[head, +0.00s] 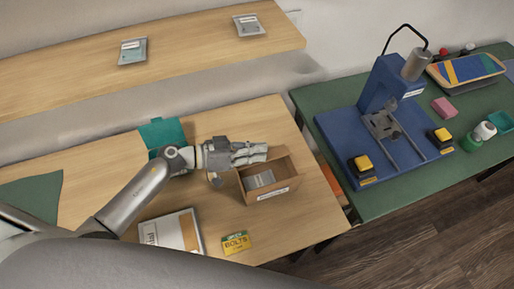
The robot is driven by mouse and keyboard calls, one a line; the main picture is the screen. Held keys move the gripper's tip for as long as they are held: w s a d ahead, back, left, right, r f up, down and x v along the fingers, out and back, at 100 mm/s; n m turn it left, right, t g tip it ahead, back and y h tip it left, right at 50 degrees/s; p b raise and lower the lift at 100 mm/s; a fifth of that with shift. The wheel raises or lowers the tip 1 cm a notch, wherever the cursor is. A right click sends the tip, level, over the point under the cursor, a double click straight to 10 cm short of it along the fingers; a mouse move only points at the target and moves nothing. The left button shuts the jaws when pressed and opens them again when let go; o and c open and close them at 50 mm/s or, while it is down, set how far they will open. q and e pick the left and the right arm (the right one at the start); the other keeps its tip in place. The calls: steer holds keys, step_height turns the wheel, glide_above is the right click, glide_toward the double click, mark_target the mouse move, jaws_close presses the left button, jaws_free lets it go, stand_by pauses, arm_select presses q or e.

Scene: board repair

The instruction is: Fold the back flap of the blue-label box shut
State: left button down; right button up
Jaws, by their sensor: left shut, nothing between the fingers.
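The cardboard box (283,196) stands near the right end of the wooden table. Its top is open, and a grey-white item (259,179) lies inside. A pale label (272,193) is on its front; its colour is too small to make out. A brown edge, perhaps the back flap (279,152), shows at the rear, partly hidden by my gripper. My left gripper (262,153) is shut and empty, pointing right across the box's back edge. I cannot tell whether it touches the flap. My right gripper is not in view.
A teal cloth (162,133) lies behind my left wrist. A white-and-orange book or folder (172,232) and a yellow-green bolts packet (236,243) lie in front. A shelf (200,52) runs behind. A green bench (380,201) with a blue press (385,85) stands right.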

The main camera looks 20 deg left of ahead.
arm_select(q)
steer(key=shift+s+d+m+p, duration=0.15)
steer(key=shift+s+m+p, duration=0.2)
steer(key=shift+p, duration=0.5)
steer(key=shift+s+d+f+m+t+y+p, duration=0.3)
steer(key=shift+f+m+t+y+p, duration=0.1)
steer(key=shift+m+p, duration=0.6)
steer(key=shift+s+d+f+p, duration=0.1)
steer(key=shift+f+p, duration=0.3)
steer(key=shift+p, duration=0.1)
